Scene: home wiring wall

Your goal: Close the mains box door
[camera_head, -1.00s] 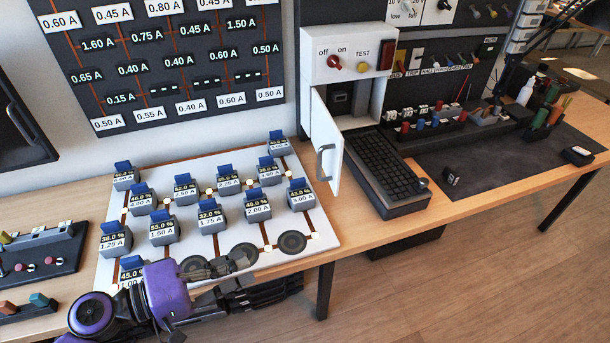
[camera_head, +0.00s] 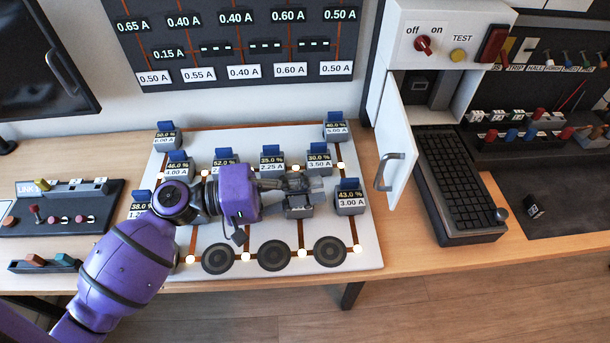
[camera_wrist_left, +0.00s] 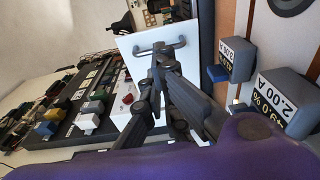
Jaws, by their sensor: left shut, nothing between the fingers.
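The mains box (camera_head: 440,40) is a white case at the upper right of the head view, with a red knob, a yellow TEST button and a red switch on its front. Its white door (camera_head: 398,140) stands open, swung out towards me, with a grey bar handle (camera_head: 388,172). The door and its handle (camera_wrist_left: 160,47) also show in the left wrist view, beyond the fingers. My left gripper (camera_head: 318,186) is shut and empty above the white board, left of the door and apart from it. It also shows in the left wrist view (camera_wrist_left: 160,62). My right gripper is not in view.
The white board (camera_head: 350,245) under my left arm carries several grey blocks with blue tops and round dark pads. A black keyboard-like unit (camera_head: 462,185) stands right of the door. Small switch panels (camera_head: 65,205) lie at the left.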

